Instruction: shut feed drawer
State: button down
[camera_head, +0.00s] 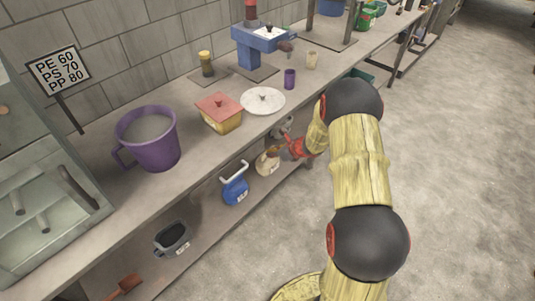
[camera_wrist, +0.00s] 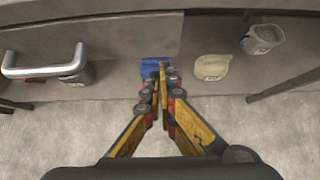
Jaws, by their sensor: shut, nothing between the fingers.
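A pale bar handle (camera_head: 234,170) shows below the counter edge in the head view. In the wrist view the silver handle (camera_wrist: 45,68) is at the left, on a flat grey-brown drawer front (camera_wrist: 110,38). How far the drawer stands out is hard to tell. My gripper (camera_head: 272,152) is below the counter edge, to the right of the handle in the head view. In the wrist view my gripper (camera_wrist: 162,72) has its yellow fingers together, empty, to the right of the handle and apart from it.
On the lower shelf are a blue container (camera_head: 235,191), a cream container (camera_head: 267,163) and a dark grey one (camera_head: 172,239). A purple pot (camera_head: 148,140), a red-lidded box (camera_head: 220,113) and a white lid (camera_head: 263,101) are on the counter. The floor (camera_head: 450,170) at right is clear.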

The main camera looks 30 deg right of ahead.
jog(key=p+v, duration=0.3)
jog(key=v, duration=0.6)
jog(key=s+a+n+g+y, duration=0.2)
jog(key=s+a+n, duration=0.3)
jog(key=s+n, duration=0.15)
jog(key=s+a+r+n+h, duration=0.1)
jog(key=s+a+r+n, duration=0.4)
jog(key=s+r+n, duration=0.3)
jog(key=s+a+r+n+h, duration=0.2)
jog(key=s+a+r+n, duration=0.4)
jog(key=s+r+n, duration=0.3)
jog(key=s+a+r+n+h, duration=0.2)
jog(key=s+a+r+n, duration=0.3)
jog(key=r, duration=0.9)
jog(key=s+n, duration=0.3)
jog(key=shift+s+a+r+g, duration=0.15)
jog(key=shift+s+r+g, duration=0.15)
jog(key=shift+g, duration=0.1)
